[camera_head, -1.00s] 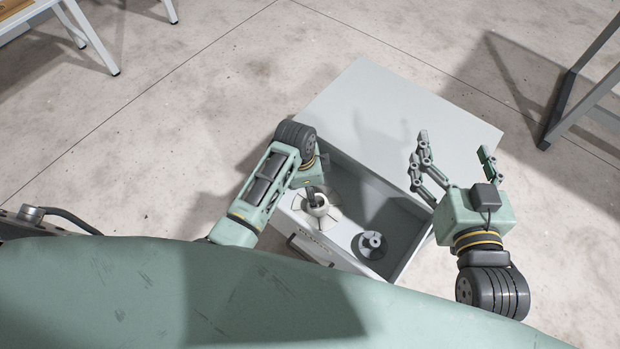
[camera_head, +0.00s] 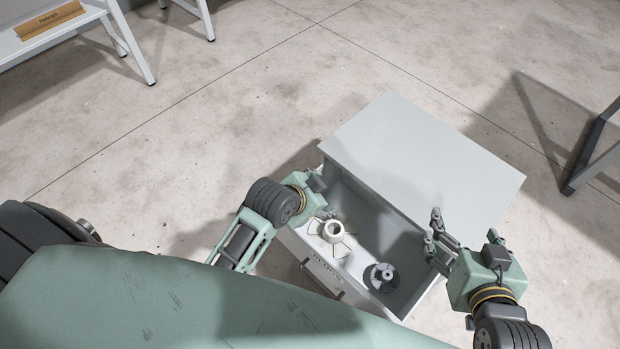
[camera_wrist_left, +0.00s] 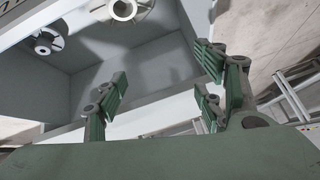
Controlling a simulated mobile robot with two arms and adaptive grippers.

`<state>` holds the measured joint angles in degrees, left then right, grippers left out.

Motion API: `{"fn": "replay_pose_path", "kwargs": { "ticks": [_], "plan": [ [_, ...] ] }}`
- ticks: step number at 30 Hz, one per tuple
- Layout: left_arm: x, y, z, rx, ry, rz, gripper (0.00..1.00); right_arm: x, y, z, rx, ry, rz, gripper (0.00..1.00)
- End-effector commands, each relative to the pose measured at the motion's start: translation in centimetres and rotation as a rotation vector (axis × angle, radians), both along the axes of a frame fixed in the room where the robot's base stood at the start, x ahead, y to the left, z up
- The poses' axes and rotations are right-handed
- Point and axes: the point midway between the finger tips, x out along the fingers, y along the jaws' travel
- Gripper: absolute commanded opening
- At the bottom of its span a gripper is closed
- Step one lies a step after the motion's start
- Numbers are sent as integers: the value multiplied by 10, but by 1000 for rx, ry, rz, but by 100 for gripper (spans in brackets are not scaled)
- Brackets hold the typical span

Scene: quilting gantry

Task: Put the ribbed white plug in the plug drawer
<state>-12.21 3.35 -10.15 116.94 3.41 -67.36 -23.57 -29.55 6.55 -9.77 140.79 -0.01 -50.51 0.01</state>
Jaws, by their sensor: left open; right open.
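The ribbed white plug (camera_head: 333,232), a pale hub with flat fins, rests inside the open plug drawer (camera_head: 412,296), near its left end. It also shows at the top of the left wrist view (camera_wrist_left: 122,10). My left gripper (camera_head: 317,184) is open and empty, just beyond and left of the plug, apart from it; the sleeve of the hand partly covers the drawer's left side. In the left wrist view its fingers (camera_wrist_left: 160,80) are spread with nothing between them. My right gripper (camera_head: 467,228) is open and empty above the cabinet's right side.
A grey plug (camera_head: 381,277) sits in the same drawer, to the right; it also shows in the left wrist view (camera_wrist_left: 45,42). The flat cabinet top (camera_head: 425,155) is clear. A white table (camera_head: 65,35) with a wooden sign stands far left, a dark frame (camera_head: 590,150) at right.

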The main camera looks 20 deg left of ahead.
Motion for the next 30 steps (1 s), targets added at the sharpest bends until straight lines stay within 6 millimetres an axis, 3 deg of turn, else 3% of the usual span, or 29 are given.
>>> {"fn": "replay_pose_path", "kwargs": {
  "ticks": [6, 11, 15, 30],
  "plan": [
    [-28, 8, 90, -217, -238, 204, 63, 0, 0, -1, 0, 1, 0, 82],
    [-38, 10, 129, -313, -322, 264, 63, 0, 0, -1, 0, 1, 0, 82],
    [-40, 10, 137, -336, -337, 276, 63, 0, 0, 0, 0, 0, 0, 82],
    [-40, 10, 136, -333, -336, 274, 63, 2, 0, 3, 1, -9, 1, 82]
  ]
}}
